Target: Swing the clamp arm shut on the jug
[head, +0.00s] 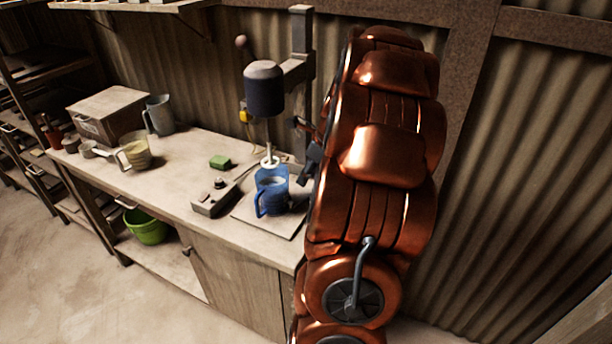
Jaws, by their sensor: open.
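The blue jug (270,200) stands upright on a flat base plate (262,224) under the press, with its handle toward the left. A low grey clamp-like block (215,198) with a small knob lies left of the jug. A thin bar runs from it toward the back right, apart from the jug; I take this for the clamp arm (241,176), but cannot be sure. My gripper (304,142) shows as dark fingers at the left edge of my copper arm, right of the press spindle and above the jug. It is open and seems empty. My arm hides part of the bench's right end.
The press head (264,88) hangs above the jug. A green block (220,162) lies on the bench (180,180). A grey jug (158,115), a beige mug (136,152) and a box (108,114) stand further left. A green bucket (147,228) sits on the lower shelf.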

